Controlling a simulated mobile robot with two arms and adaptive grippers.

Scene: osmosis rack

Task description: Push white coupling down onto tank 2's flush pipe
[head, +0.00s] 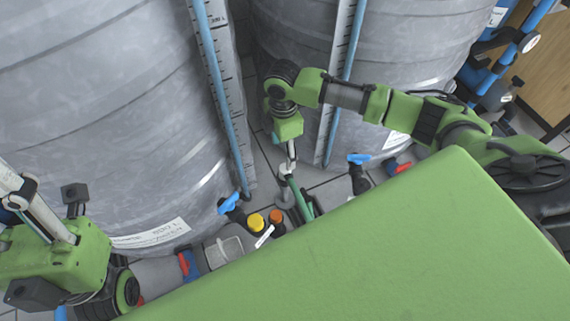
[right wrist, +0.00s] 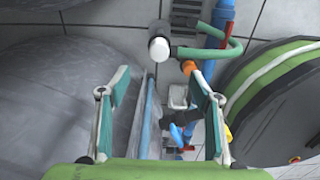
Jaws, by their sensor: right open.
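The white coupling (right wrist: 159,48) shows in the right wrist view as a short white cylinder at the end of a dark grey upright pipe (right wrist: 160,29). My right gripper (right wrist: 160,73) is open, its two teal and grey fingers apart with nothing between them; the coupling is beyond the tips, near the middle of the gap. In the head view my right gripper (head: 290,160) points down between the two tanks, and its fingers partly hide the coupling. My left gripper (head: 42,210) is at the lower left; its jaw state is unclear.
Large grey tanks (head: 100,110) (head: 400,60) stand left and right with measuring scales. Yellow (head: 257,221) and orange caps, blue-handled valves (head: 232,203) and my green body crowd the foreground.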

